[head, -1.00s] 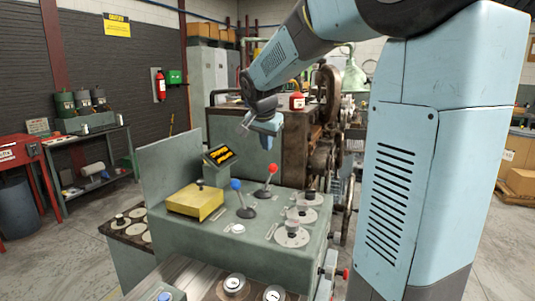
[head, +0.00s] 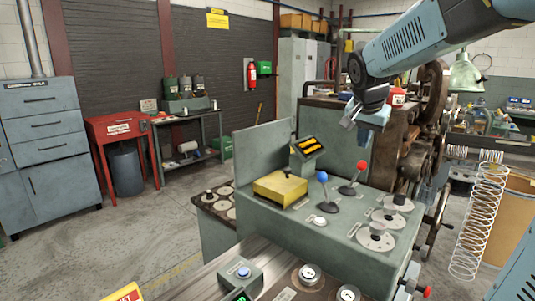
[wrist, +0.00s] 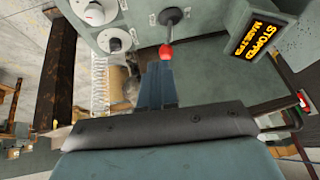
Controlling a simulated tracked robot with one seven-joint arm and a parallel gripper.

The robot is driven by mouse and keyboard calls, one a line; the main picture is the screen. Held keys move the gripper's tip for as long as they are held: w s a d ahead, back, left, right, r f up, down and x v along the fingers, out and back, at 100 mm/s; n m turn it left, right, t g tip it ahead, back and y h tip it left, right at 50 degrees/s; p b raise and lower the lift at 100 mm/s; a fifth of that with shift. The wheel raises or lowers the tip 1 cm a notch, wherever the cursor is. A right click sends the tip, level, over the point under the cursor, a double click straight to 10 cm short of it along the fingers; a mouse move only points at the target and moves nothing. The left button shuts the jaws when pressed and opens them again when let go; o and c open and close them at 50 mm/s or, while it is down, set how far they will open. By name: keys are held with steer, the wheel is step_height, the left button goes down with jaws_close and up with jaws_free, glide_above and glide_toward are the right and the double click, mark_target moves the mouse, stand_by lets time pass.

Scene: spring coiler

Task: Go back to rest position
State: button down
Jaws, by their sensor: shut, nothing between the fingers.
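My gripper (head: 350,117) hangs from my blue arm at the upper right of the head view, above the back of the green control console (head: 262,228). It looks shut and empty, and it touches nothing. In the wrist view my gripper (wrist: 158,72) points towards the red-knobbed lever (wrist: 166,52), with the fingers close together. In the head view the red-knobbed lever (head: 361,166) and the blue-knobbed lever (head: 322,178) stand on the console top. The small display (head: 308,146) has amber text; in the wrist view the display (wrist: 262,40) reads "STOPPED".
A yellow box (head: 280,188) and several round dials (head: 375,237) sit on the console. The rusty coiler machine (head: 425,110) stands behind my gripper, with a large spring (head: 480,220) at right. A red cabinet (head: 122,135) stands at left. Open floor (head: 90,235) lies left of the console.

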steer(key=s+a+f+n+y, duration=0.1)
steer(key=s+a+f+n, duration=0.1)
steer(key=s, duration=0.9)
steer(key=s+a+f+n+y, duration=0.1)
steer(key=s+n, duration=0.5)
steer(key=s, duration=0.6)
step_height(320, 180, down, 3)
steer(key=shift+s+a+r, duration=0.1)
steer(key=shift+s+a, duration=0.15)
steer(key=shift+a, duration=0.35)
